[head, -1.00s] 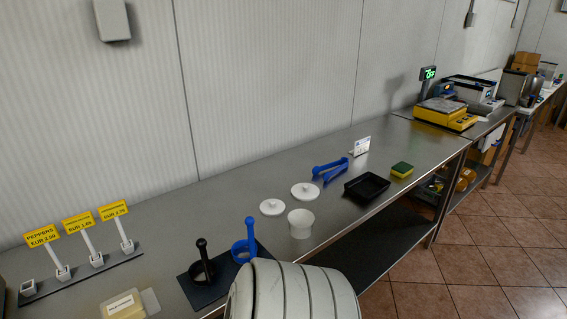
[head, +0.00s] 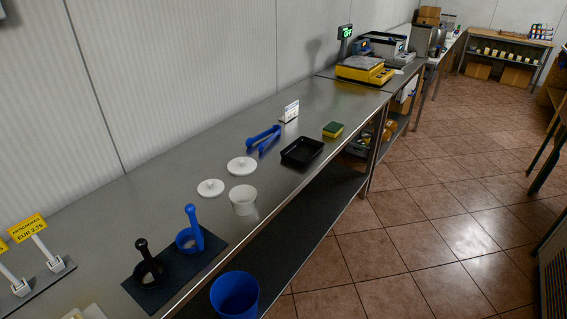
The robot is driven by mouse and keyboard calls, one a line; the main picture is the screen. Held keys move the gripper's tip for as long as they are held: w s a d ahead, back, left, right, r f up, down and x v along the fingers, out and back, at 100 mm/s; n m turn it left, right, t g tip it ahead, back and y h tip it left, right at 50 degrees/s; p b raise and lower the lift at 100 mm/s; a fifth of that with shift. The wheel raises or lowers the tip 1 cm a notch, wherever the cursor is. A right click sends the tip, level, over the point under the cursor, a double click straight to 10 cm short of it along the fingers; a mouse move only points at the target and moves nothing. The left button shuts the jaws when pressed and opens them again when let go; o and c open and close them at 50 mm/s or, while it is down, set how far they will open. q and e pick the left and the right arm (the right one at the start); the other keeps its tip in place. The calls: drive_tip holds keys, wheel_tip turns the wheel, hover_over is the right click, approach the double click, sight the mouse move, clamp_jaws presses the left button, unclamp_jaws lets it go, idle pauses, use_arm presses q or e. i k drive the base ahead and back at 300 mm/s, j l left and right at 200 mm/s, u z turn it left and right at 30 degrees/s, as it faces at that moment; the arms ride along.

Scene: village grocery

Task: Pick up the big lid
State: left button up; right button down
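Two round white lids with small knobs lie flat on the steel counter in the head view. The big lid (head: 242,166) is the one farther right and back. The small lid (head: 210,188) lies to its left and nearer. A white tub (head: 243,200) stands just in front of them, close to the counter's front edge. Neither of my grippers is in view.
Blue tongs (head: 264,138), a black tray (head: 302,151) and a sponge (head: 333,129) lie to the right. Black and blue ring-shaped tools stand on a dark mat (head: 205,258) nearer left. A blue bin (head: 235,296) is below the front edge. Floor is clear at right.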

sight(240, 165)
drive_tip(key=u, duration=0.45)
drive_tip(key=z, duration=5.3)
drive_tip(key=u, duration=3.6)
drive_tip(key=i+u, duration=0.15)
drive_tip(key=u, duration=0.25)
drive_tip(key=i+u, duration=0.2)
drive_tip(key=u, duration=0.2)
drive_tip(key=i+u, duration=0.15)
drive_tip(key=u, duration=0.25)
drive_tip(key=i+l+u, duration=0.1)
drive_tip(key=u, duration=0.3)
drive_tip(key=l, duration=0.1)
